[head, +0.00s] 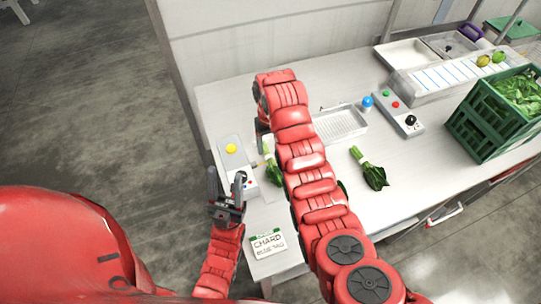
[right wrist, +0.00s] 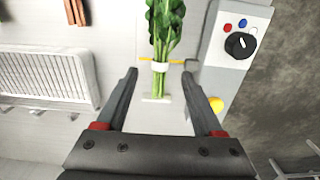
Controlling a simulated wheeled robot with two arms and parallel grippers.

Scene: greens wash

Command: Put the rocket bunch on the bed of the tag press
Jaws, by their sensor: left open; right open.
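A leafy green bunch (head: 274,176) with pale stems, which I take for the rocket, lies beside the grey press box with a yellow button (head: 231,148). In the right wrist view this bunch (right wrist: 164,30) has a white band, and its stems point between my fingers. A thin yellow strip crosses at the band. The press box (right wrist: 226,60) is to its right; whether the bunch rests on the bed I cannot tell. My right gripper (right wrist: 163,75) is open around the stems, fingers apart from them. My left gripper (head: 227,192) is open and empty near the press's front end.
Another green bunch (head: 371,170) lies right of my right arm. A bunch with reddish stems (right wrist: 75,10) is mostly out of view. A white slatted tray (head: 343,124), a control box (head: 400,115) and a green crate (head: 480,135) stand further right. A "CHARD" card (head: 267,243) is in front.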

